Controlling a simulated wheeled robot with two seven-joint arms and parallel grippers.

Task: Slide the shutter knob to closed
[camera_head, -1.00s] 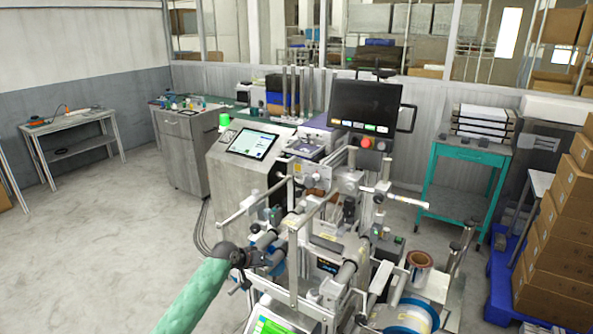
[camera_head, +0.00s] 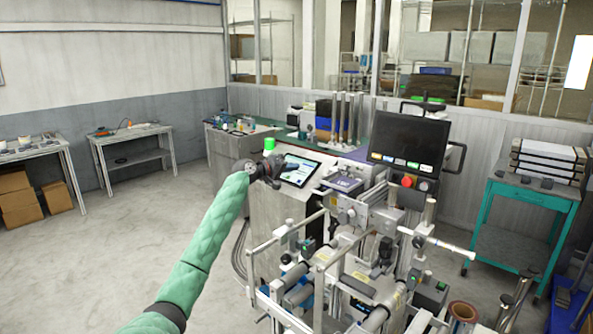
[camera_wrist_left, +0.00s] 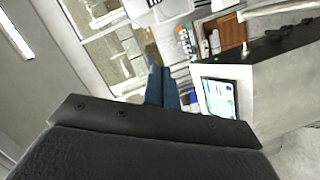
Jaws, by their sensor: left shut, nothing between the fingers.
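I cannot make out the shutter knob for certain in either view. The film machine (camera_head: 352,212), a grey and silver assembly of rollers, posts and rails, stands right of centre in the head view. My left gripper (camera_head: 287,167), at the end of a green-sleeved arm, is in front of the tilted touch screen (camera_head: 299,171), apart from the machine's rollers. In the left wrist view its dark blue fingers (camera_wrist_left: 161,72) are together, with nothing between them. The screen also shows in the left wrist view (camera_wrist_left: 219,98), right of the fingers. My right gripper is not in view.
A black monitor (camera_head: 409,138) with coloured buttons and a red stop button (camera_head: 407,181) stands behind the machine. A teal cart (camera_head: 522,215) is at the right and a side table (camera_head: 133,142) at the left.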

